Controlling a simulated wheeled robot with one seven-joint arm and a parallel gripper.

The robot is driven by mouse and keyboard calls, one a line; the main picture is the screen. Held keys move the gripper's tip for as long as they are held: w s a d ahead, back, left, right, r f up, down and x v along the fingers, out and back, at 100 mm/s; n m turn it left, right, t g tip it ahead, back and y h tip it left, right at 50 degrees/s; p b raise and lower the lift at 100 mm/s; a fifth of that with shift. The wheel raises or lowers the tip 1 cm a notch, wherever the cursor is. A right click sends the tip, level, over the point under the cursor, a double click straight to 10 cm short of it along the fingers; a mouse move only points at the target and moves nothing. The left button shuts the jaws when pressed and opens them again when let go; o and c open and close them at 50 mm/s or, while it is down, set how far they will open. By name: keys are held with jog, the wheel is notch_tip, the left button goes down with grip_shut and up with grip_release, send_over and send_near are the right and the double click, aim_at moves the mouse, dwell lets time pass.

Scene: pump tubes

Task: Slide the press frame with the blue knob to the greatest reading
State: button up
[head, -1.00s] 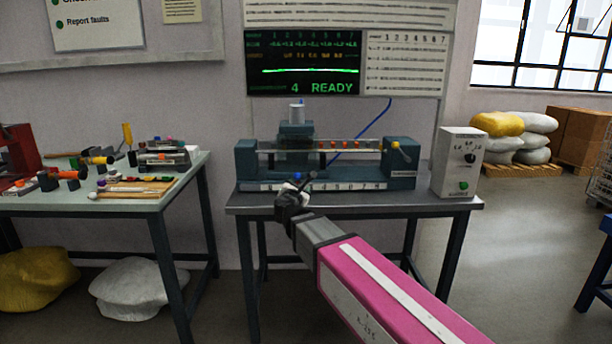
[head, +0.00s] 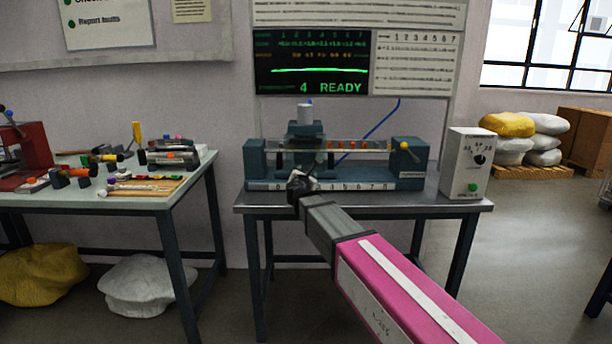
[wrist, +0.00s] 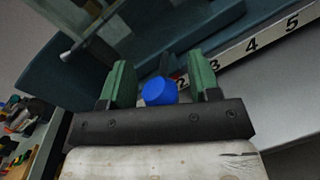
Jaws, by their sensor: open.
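The press frame (head: 305,131) is a dark teal carriage with a pale cylinder on top, standing over the clear tube of the bench rig, left of its middle. The blue knob (wrist: 159,91) sits between the two green fingers of my gripper (wrist: 160,76) in the wrist view. The fingers are open, with a gap visible on both sides of the knob. In the head view my gripper (head: 299,184) is at the rig's front and mostly hides the knob. The white number scale (wrist: 252,44) shows a 2 just right of the knob, then 3, 4 and 5.
The rig's right end block (head: 409,158) carries a yellow ball handle. A white dial box (head: 465,163) stands at the bench's right end. The wall display (head: 312,62) reads "4 READY" with a flat green line. A cluttered side table (head: 145,192) is at the left.

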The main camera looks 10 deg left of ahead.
jog(key=shift+w, duration=0.2)
grip_shut()
jog(key=w+d, duration=0.2)
jog(key=d, duration=0.8)
jog(key=shift+w+d, duration=0.3)
jog(key=shift+d, duration=0.05)
grip_release()
